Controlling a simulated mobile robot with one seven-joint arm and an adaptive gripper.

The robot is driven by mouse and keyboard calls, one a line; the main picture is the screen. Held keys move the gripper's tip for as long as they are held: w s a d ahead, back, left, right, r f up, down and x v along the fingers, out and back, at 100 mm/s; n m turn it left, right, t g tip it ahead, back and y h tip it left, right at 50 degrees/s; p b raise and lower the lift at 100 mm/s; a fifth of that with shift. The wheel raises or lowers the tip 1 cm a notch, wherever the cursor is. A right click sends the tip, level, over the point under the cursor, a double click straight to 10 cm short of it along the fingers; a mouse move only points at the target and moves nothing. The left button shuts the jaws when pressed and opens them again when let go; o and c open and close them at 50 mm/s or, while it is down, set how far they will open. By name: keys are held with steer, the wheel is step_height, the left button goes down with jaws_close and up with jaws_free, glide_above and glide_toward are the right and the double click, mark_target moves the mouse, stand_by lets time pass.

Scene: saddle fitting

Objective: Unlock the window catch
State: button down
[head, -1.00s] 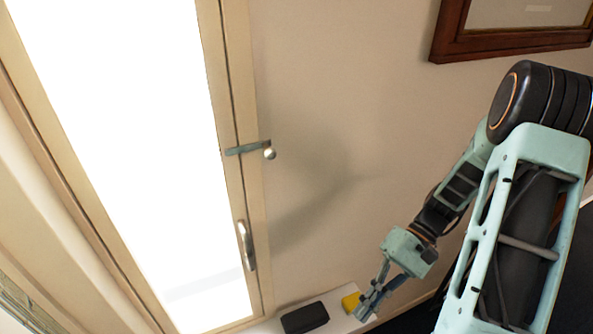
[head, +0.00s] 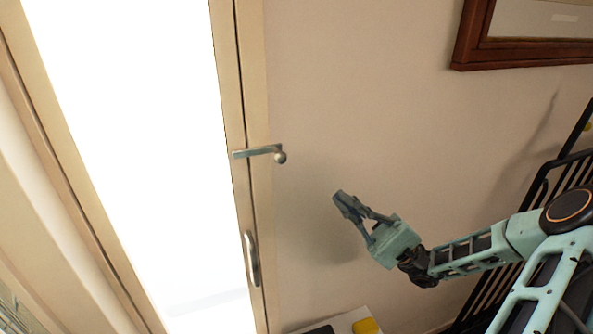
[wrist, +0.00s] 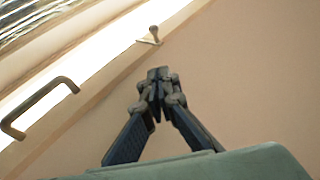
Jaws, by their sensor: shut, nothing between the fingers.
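The window catch (head: 259,151) is a grey bar lying across the window frame's right edge, with a round pale knob at its right end. In the wrist view the catch (wrist: 152,38) shows above my fingertips, its knob standing up from the bar. My gripper (head: 342,197) is shut and empty. In the head view it is to the right of and below the catch, clear of it. In the wrist view the closed fingertips (wrist: 158,74) point up toward the catch, with a gap between them.
A curved handle (head: 251,258) is on the window frame below the catch; the wrist view shows it at left. A yellow block (head: 366,326) and a dark item sit on a white ledge below. A wooden picture frame (head: 470,40) hangs upper right. Black rails stand at right. The wall between is clear.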

steer(key=shift+g, duration=0.3)
steer(key=p+x, duration=0.2)
steer(key=x, duration=0.8)
steer(key=shift+s+a+r, duration=0.8)
steer(key=shift+s+r, duration=0.2)
steer(key=shift+s+a+r+p, duration=0.2)
steer(key=shift+s+a+p, duration=0.05)
steer(key=shift+p, duration=0.05)
steer(key=shift+w+r, duration=0.1)
steer(key=shift+r, duration=0.05)
steer(key=shift+d+r+n+g+h+p, duration=0.1)
steer(key=shift+n+g+h+p, duration=0.2)
steer(key=shift+n+h+p, duration=0.1)
steer(key=shift+r+h, duration=0.15)
steer(key=shift+h, duration=0.15)
steer(key=shift+n, duration=0.3)
